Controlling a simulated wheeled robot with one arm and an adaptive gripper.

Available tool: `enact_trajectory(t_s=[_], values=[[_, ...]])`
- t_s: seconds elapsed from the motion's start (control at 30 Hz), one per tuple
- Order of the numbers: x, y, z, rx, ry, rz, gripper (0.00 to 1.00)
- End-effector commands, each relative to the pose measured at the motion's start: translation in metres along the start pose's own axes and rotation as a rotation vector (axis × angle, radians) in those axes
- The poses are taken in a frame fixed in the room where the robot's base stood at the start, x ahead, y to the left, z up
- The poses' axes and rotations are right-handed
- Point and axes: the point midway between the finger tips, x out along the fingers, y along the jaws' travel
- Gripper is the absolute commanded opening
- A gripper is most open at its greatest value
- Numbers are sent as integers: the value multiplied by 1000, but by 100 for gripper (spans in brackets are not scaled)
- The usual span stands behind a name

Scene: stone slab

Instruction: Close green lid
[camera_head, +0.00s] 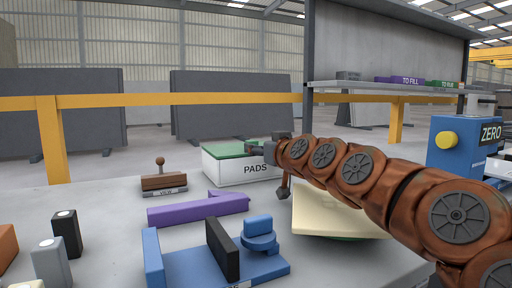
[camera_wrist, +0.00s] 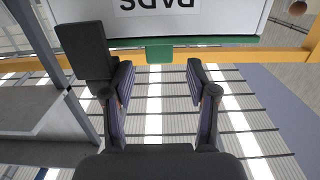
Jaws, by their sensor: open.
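The green lid (camera_head: 228,149) lies across the top of the white box marked PADS (camera_head: 222,172). In the wrist view, which is upside down, the lid shows as a thin green edge (camera_wrist: 215,41) along the box (camera_wrist: 225,22), with a green tab (camera_wrist: 159,52) sticking out. My gripper (camera_head: 262,149) is at the right part of the lid in the head view and hides some of it. In the wrist view my gripper (camera_wrist: 160,68) is open, its fingers empty, with the tab just beyond and between the fingertips. I cannot tell whether the lid is fully down.
A cream slab (camera_head: 335,218) lies under my arm. A purple block (camera_head: 198,208), a blue fixture (camera_head: 225,265) and a wooden-handled stamp (camera_head: 164,181) stand on the grey stone table (camera_head: 110,235). A blue ZERO machine (camera_head: 455,143) is at right.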

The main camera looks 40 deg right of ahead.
Motion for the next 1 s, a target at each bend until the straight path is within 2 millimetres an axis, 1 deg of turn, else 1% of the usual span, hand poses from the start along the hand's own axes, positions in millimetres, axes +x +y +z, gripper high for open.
enact_trajectory(t_s=[0.03, 0.2, 0.4, 1.0], values=[[-8, 1, -2, -1, 4, 3, 60], [-24, 1, -1, 0, 1, 2, 60], [-34, -1, 1, 0, -2, -1, 60], [-36, -1, 0, -1, -1, -1, 60]])
